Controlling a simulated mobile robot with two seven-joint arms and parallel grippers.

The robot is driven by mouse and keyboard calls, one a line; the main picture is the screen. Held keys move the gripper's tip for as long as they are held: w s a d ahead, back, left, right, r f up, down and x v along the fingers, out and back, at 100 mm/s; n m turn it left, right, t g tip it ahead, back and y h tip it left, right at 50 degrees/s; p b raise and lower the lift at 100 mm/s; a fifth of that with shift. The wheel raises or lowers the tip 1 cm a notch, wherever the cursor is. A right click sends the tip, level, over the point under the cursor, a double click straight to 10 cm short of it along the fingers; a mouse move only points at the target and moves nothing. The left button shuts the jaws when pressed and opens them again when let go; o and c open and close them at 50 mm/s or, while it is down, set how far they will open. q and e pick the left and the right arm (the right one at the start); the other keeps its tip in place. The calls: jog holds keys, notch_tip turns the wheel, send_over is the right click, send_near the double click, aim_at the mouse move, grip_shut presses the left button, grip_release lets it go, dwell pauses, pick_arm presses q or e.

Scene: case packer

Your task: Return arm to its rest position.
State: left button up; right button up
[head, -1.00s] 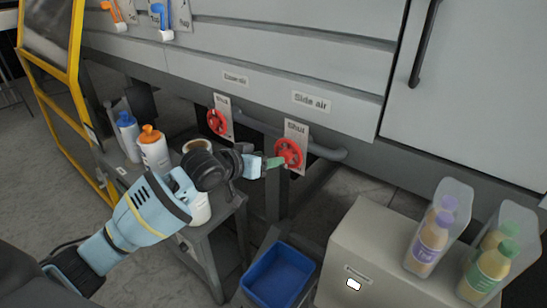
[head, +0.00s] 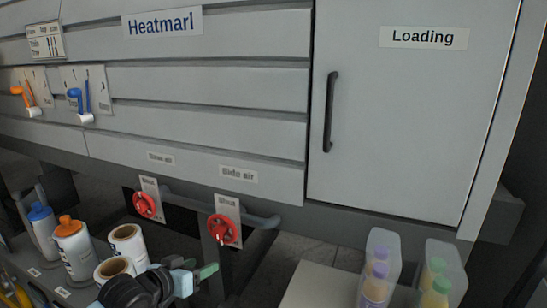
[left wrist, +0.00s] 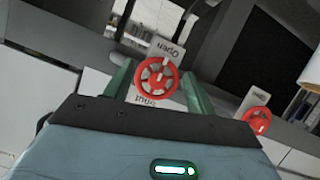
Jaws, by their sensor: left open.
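My left gripper (head: 204,274) is at the bottom of the head view, below and a little left of the red side air valve wheel (head: 223,230), with a gap in the picture between them. Its green fingers are open in the left wrist view (left wrist: 160,88), with nothing held. A red wheel (left wrist: 157,76) shows beyond and between the fingers there, on a plate reading Open and Shut. A second red wheel (head: 145,205) is to the left in the head view; one also shows at the right of the wrist view (left wrist: 257,120). My right gripper is not in view.
A blue-capped bottle (head: 42,232), an orange-capped bottle (head: 74,250) and white rolls (head: 127,245) stand close left of my left arm. A grey pipe (head: 262,221) runs beside the wheels. Bottles in clear holders (head: 378,270) stand at right. The Loading door (head: 410,120) is closed.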

pick_arm(q)
jog(key=s+d+f+y, duration=0.1)
jog(key=s+d+f, duration=0.1)
jog(key=s+f, duration=1.35)
jog(key=s+a+f+g+y, duration=0.1)
jog(key=s+f, duration=0.5)
jog(key=s, duration=0.3)
jog(key=s+a+f+g+y, duration=0.1)
jog(key=s+f, duration=0.5)
jog(key=s, duration=0.3)
jog(key=shift+s+g+y, duration=0.3)
jog(key=shift+y, duration=0.1)
